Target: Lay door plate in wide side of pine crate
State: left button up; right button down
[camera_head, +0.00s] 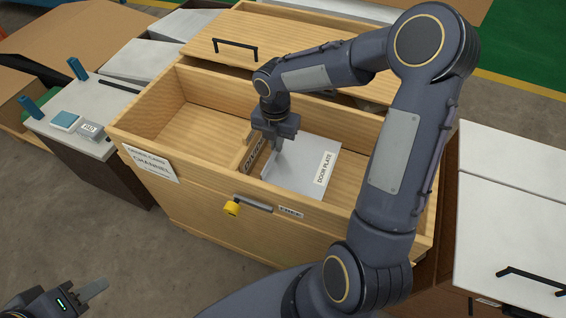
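The pine crate (190,207) stands open in the middle, split by an inner divider into a left compartment and a seemingly wider right one. The door plate (303,178), pale grey with a white "DOOR PLATE" label, is inside the right compartment. Whether it rests flat on the floor there is unclear. My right gripper (279,151) reaches down into that compartment, its fingertips at the plate's far left part beside the divider. Its grip on the plate cannot be made out. My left gripper (95,289) is low at the left, outside the crate, with its fingers partly in view.
A crate lid with a black handle (236,46) lies behind the opening. A yellow knob (232,208) sticks out from the front wall. A side cabinet (95,104) with small blocks stands left; a white-topped cabinet (510,225) stands right.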

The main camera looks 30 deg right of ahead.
aim_at(277, 157)
jog(key=shift+f+b, duration=0.9)
jog(key=shift+f, duration=2.2)
jog(key=shift+f, duration=0.15)
jog(key=c, duration=1.6)
grip_release()
